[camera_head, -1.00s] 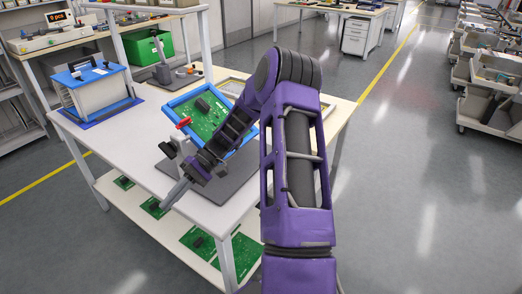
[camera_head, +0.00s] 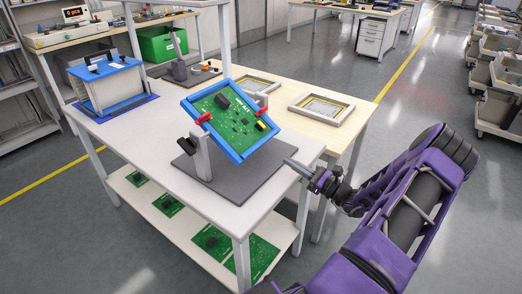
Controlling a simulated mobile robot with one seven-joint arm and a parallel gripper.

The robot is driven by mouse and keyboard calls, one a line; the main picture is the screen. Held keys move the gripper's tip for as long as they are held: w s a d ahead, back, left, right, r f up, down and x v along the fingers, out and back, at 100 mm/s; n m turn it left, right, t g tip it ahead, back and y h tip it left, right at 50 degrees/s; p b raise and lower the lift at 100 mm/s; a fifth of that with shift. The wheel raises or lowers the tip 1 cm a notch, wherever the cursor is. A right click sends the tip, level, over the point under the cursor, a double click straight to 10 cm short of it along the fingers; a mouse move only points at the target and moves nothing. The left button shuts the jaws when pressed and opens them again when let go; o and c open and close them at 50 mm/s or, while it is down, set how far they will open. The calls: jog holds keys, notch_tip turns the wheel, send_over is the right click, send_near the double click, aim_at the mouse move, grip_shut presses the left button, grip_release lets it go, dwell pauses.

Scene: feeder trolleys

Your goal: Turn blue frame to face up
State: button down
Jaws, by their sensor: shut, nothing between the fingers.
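The blue frame (camera_head: 262,149) holds a green circuit board (camera_head: 228,112) with dark parts and a yellow part on it. It sits tilted in a stand (camera_head: 203,158) on a dark grey base plate (camera_head: 243,187) on the white table. Red clips (camera_head: 204,118) show at its edge, and a black knob is at the left of the stand. The board side with parts faces me and slopes upward. My gripper (camera_head: 290,164) is shut and empty, to the right of the frame and apart from it, near the table's right edge.
A blue and white box (camera_head: 104,85) stands at the table's left. Two pale trays (camera_head: 322,108) lie on the wooden table behind. A post rises behind the frame. Green boards (camera_head: 250,252) lie on the lower shelf.

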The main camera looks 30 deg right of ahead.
jog(key=shift+s+f, duration=0.1)
jog(key=shift+f, duration=0.15)
jog(key=shift+w, duration=0.3)
jog(key=x, duration=0.9)
jog(key=shift+d, duration=0.1)
jog(key=shift+r, duration=0.2)
jog(key=shift+s+r+h+p, duration=0.2)
jog(key=shift+r+h+p, duration=0.1)
jog(key=shift+p, duration=0.25)
jog(key=shift+s+d+r+g+p, duration=0.1)
jog(key=shift+r+g+p, duration=0.05)
jog(key=shift+g+p, duration=0.2)
